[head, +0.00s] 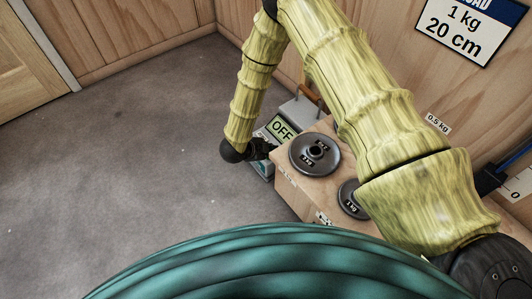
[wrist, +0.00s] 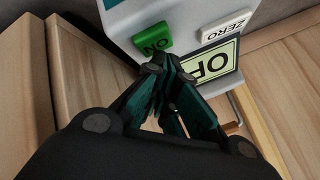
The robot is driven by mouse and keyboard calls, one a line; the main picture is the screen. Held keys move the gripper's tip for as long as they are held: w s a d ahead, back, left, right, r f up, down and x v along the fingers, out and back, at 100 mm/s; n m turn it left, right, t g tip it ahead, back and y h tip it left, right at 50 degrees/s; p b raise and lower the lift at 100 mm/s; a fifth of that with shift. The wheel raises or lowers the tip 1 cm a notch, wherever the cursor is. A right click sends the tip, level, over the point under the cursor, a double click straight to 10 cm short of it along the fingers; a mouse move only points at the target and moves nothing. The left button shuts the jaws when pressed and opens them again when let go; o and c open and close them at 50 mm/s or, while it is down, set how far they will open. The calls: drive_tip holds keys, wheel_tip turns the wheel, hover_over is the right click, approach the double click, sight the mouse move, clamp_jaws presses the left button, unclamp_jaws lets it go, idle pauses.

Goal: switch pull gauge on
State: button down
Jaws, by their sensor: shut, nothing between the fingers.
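The pull gauge (head: 265,135) is a pale grey box with a display (head: 281,129) reading OFF, standing beyond the wooden block in the head view. In the wrist view the gauge (wrist: 190,15) fills the top, with a green ON button (wrist: 153,43), a white ZERO button (wrist: 227,26) and part of the display (wrist: 207,65). My gripper (wrist: 160,70) is shut and empty. Its tips are just below the ON button in the picture; I cannot tell whether they touch it. In the head view my gripper (head: 262,149) is dark, at the gauge's front, hiding part of it.
A wooden block (head: 297,190) stands close to the gauge, carrying a large dark weight disc (head: 315,153) and a smaller disc (head: 350,199). A wood-panelled wall (head: 400,50) with signs is behind. Open grey floor (head: 120,150) lies to the left.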

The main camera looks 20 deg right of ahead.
drive_tip(key=shift+r, duration=0.15)
wheel_tip(320, 180, up, 6)
drive_tip(key=p, duration=0.5)
idle(0.5)
